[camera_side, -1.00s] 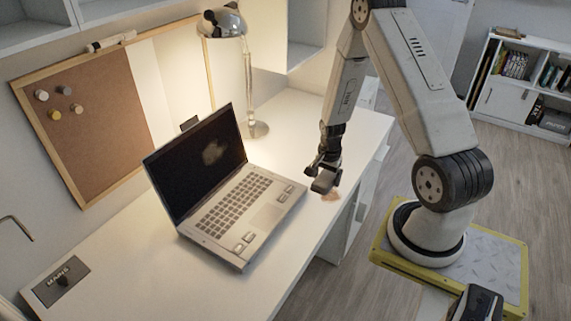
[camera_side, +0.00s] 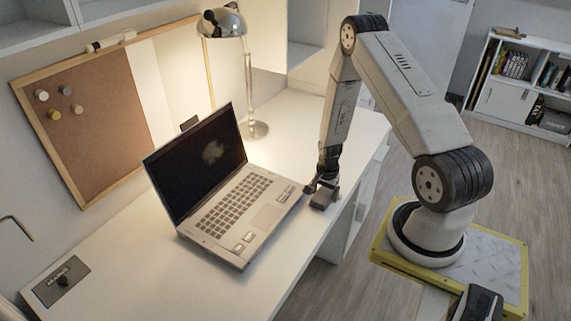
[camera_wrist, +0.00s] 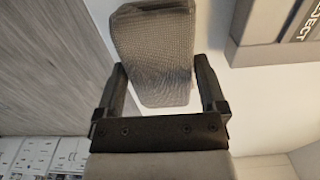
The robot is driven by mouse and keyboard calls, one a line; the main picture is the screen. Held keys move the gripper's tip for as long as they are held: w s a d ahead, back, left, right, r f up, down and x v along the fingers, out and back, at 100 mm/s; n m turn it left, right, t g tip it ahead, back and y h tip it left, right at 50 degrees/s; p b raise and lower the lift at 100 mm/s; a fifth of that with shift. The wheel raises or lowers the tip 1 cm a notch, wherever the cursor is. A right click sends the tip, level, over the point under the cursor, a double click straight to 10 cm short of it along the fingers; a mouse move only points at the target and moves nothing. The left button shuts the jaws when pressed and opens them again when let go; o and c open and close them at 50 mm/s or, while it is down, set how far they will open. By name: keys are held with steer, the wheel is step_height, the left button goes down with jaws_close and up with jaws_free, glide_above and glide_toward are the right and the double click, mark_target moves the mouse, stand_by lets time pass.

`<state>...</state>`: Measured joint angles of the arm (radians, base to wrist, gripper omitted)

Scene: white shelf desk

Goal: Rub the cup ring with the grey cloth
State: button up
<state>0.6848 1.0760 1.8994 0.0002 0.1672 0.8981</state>
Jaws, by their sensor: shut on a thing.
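The cloth also shows as a dark block under the fingers in the side view (camera_side: 323,201). It appears to be at the desk surface, but I cannot tell whether it touches. The cup ring does not show in either current view; the cloth and gripper cover the place where a brown mark showed earlier.
The open laptop (camera_side: 240,210) stands close on the left of my gripper. A lit desk lamp (camera_side: 248,90) stands behind. The white desk (camera_side: 190,290) is clear at the front left. A grey thing with lettering (camera_wrist: 285,30) lies close at upper right in the wrist view.

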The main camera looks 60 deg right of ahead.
steer(key=shift+d+f, duration=0.55)
steer(key=shift+d, duration=0.35)
steer(key=shift+c, duration=0.5)
steer(key=shift+d+f, duration=0.1)
steer(key=shift+d, duration=3.05)
steer(key=shift+w+a, duration=0.1)
steer(key=shift+a, duration=4.05)
steer(key=shift+w+d, duration=0.2)
steer(key=shift+d, duration=3.95)
steer(key=shift+a, duration=4)
steer(key=shift+r, duration=4.1)
